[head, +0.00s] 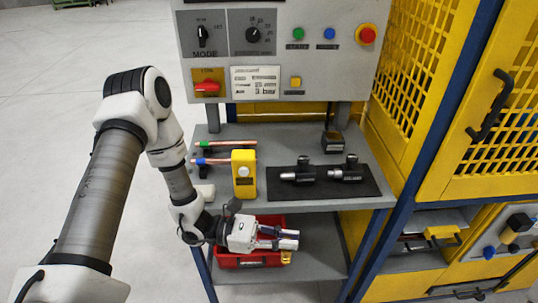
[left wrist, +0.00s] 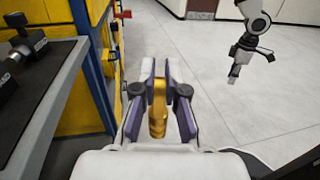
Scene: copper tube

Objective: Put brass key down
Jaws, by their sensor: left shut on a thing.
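In the left wrist view my left gripper (left wrist: 160,85) is shut on the brass key (left wrist: 158,112), a gold-coloured piece between the two fingers.
A red bin (head: 249,262) stands on the lower shelf, behind and below the left gripper. The upper shelf holds a black mat (head: 324,193) with dark fittings, a yellow device (head: 244,174) and copper tubes (head: 226,143). A control panel (head: 275,50) rises behind. Yellow cabinets stand right.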

